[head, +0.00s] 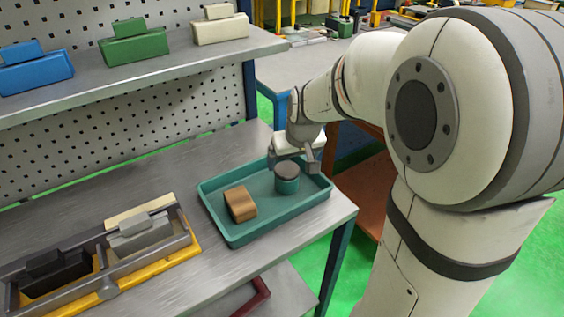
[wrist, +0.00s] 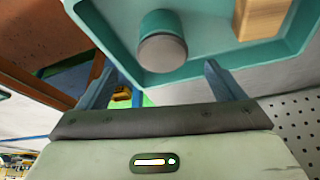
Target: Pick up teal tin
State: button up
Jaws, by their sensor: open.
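The teal tin (head: 286,184) is a short cylinder with a dark grey-brown lid. It stands upright in the right part of a teal tray (head: 238,239) on the grey bench. In the wrist view the tin (wrist: 158,27) shows at the top, lid toward the camera, with the tray (wrist: 200,68) around it. My gripper (head: 292,160) is open and empty, just above and behind the tin. In the wrist view its two fingers (wrist: 158,78) lie apart, one to each side below the tin. I see no contact between fingers and tin.
A brown wooden block (head: 240,204) lies in the tray left of the tin. A yellow-edged holder (head: 159,268) with grey and black blocks is at the left. A shelf (head: 180,65) above carries blue, green and cream blocks. Bare bench lies between holder and tray.

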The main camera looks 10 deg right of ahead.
aim_at(287, 169)
jog(key=x, duration=0.7)
jog(key=shift+w+a+f, duration=0.15)
jog(key=shift+w+f, duration=0.1)
jog(key=shift+w, duration=0.1)
jog(key=c, duration=1.3)
jog(key=shift+r, duration=0.1)
